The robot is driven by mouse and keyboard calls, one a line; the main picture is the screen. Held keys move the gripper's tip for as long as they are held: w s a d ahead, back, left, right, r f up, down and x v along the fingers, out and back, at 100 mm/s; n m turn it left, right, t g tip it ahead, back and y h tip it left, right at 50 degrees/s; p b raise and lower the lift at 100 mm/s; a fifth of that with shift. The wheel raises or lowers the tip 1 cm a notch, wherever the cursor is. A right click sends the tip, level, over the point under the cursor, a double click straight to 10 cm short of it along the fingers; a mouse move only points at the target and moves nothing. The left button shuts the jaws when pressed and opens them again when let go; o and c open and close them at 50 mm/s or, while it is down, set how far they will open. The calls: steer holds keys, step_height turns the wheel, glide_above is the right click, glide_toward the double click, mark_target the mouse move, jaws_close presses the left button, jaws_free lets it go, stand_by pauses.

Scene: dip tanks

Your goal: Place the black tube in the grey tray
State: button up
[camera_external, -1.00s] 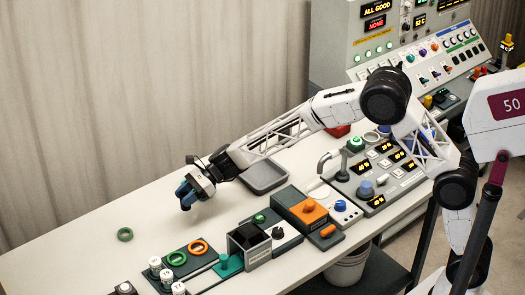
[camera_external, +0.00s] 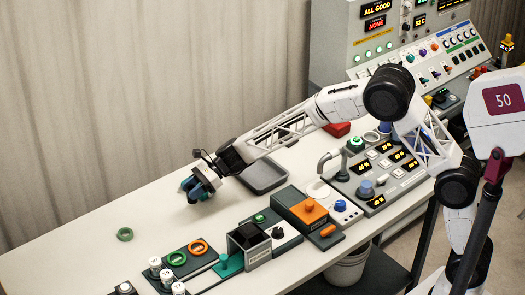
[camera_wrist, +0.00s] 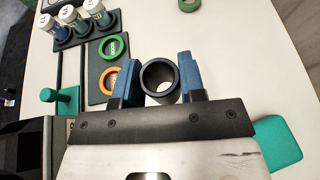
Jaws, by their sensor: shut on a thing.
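My gripper (camera_external: 196,190) is above the table, left of the grey tray (camera_external: 268,181) in the external view. In the wrist view its two blue fingers (camera_wrist: 158,80) are shut on the black tube (camera_wrist: 160,66). The tube is a short, dark, hollow ring seen nearly end-on, with its opening facing the wrist camera. The tray is shallow and looks empty. My arm passes over it and hides its far left part. The tray is not visible in the wrist view.
A green ring (camera_external: 125,234) lies alone on the table. A dark board (camera_external: 187,262) with a green and an orange ring, white-capped vials (camera_external: 155,265), an open black box (camera_external: 250,245) and an orange-topped unit (camera_external: 307,212) line the front.

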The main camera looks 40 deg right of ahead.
steer(key=w+d, duration=0.2)
steer(key=d, duration=0.7)
steer(key=w+d, duration=0.2)
steer(key=d, duration=0.8)
steer(key=m+t, duration=0.1)
glide_above(269, 175)
steer(key=shift+r, duration=0.35)
steer(key=shift+f, duration=0.1)
steer(key=shift+f, duration=3.05)
steer(key=shift+f, duration=1.85)
steer(key=shift+f, duration=0.15)
